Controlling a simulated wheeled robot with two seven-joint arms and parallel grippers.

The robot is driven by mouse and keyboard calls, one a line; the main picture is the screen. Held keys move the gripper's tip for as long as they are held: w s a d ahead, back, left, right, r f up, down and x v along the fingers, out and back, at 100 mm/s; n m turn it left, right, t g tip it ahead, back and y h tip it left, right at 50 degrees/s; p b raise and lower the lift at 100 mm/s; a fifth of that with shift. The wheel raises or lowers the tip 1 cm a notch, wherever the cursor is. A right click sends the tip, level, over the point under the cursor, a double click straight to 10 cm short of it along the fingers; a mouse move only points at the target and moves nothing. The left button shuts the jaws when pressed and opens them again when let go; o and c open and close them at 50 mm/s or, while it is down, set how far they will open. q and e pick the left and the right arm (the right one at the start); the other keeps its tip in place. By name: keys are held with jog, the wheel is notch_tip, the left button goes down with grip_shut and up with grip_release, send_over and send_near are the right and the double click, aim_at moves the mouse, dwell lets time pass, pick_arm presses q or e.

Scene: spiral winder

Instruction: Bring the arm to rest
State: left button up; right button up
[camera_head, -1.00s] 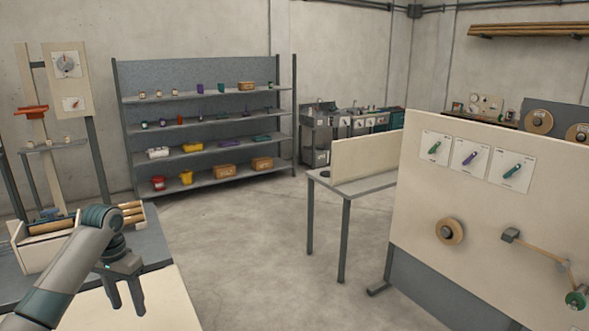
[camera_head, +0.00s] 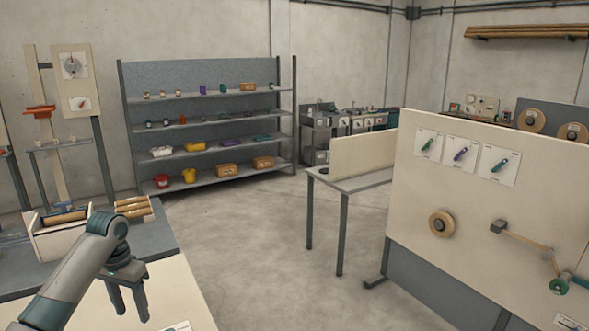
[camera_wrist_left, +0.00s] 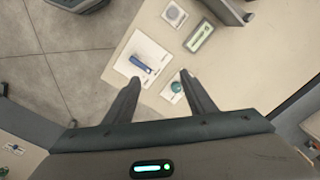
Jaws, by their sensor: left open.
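My left gripper (camera_head: 130,300) hangs from my arm at the lower left of the head view, over the cream table top (camera_head: 178,290). Its two fingers point down and stand apart with nothing between them. In the left wrist view the left gripper (camera_wrist_left: 158,84) is open above the cream surface. Beyond its fingertips are a white card with a dark blue lever (camera_wrist_left: 141,65) and a small card with a green knob (camera_wrist_left: 176,87). My right gripper is in neither view.
A box with rolls (camera_head: 65,232) sits on the grey bench behind my left arm. A cream panel with levers (camera_head: 480,190) stands at right. A narrow table (camera_head: 350,184) and a shelf rack (camera_head: 210,140) stand farther back. The middle floor is clear.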

pick_arm(q)
jog(key=s+d+f+m+t, duration=0.1)
jog(key=s+d+f, duration=0.75)
jog(key=f, duration=0.25)
jog(key=s+d+f+m, duration=0.1)
jog(key=s+d+f, duration=0.6)
jog(key=s+f, duration=0.3)
jog(key=s+d+r+n+t, duration=0.1)
jog(key=s+d+n+t, duration=0.15)
jog(key=s, duration=2.15)
notch_tip(320, 180, down, 37)
jog(key=s+g+b, duration=0.1)
jog(key=g+b, duration=0.1)
jog(key=b, duration=0.6)
jog(key=s+a+f+b, duration=0.1)
jog(key=s+f+b, duration=0.2)
jog(key=s+f, duration=0.6)
jog(key=s+a+f+b, duration=0.1)
jog(key=s+f+b, duration=0.3)
jog(key=s+f, duration=0.5)
notch_tip(320, 180, down, 6)
jog(key=shift+a+g, duration=0.15)
jog(key=shift+g, duration=0.2)
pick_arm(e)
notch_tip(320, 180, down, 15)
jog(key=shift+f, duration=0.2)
